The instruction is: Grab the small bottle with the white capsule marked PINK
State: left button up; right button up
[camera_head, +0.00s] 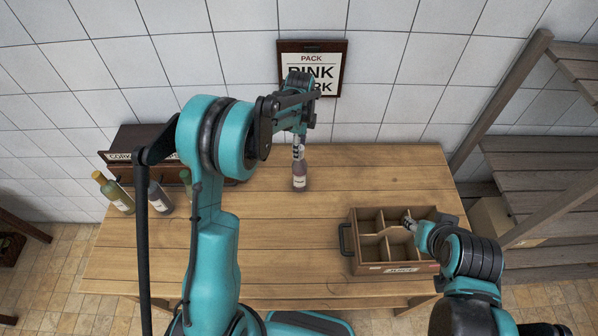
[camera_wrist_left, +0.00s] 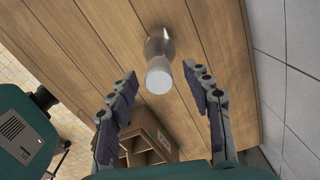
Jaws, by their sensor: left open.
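A small bottle (camera_head: 299,183) with dark pinkish contents and a pale label stands upright on the wooden table, near its back middle. In the left wrist view its white capsule (camera_wrist_left: 158,78) faces the camera; no marking on it can be read. My left gripper (camera_head: 299,150) is just above the bottle in the head view. In the left wrist view its open fingers (camera_wrist_left: 162,95) stand apart on either side of the capsule, with gaps on both sides. My right gripper (camera_head: 409,223) is over the divided crate; its jaws are too small to judge.
The wooden crate (camera_head: 345,238) labelled JUICE stands at the right; its visible compartments look empty. Several other bottles, including a green one (camera_head: 118,196) and a dark one (camera_head: 160,198), stand at the left by a dark box (camera_head: 140,138). A sign (camera_head: 335,50) hangs on the wall.

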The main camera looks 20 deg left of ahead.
pick_arm(q)
jog(key=shift+f, duration=1.2)
jog(key=shift+s, duration=0.1)
grip_shut()
jog(key=shift+r, duration=0.15)
jog(key=shift+r, duration=1.9)
jog(key=d+r, duration=0.7)
jog(key=d, duration=0.4)
jog(key=shift+s+d, duration=0.35)
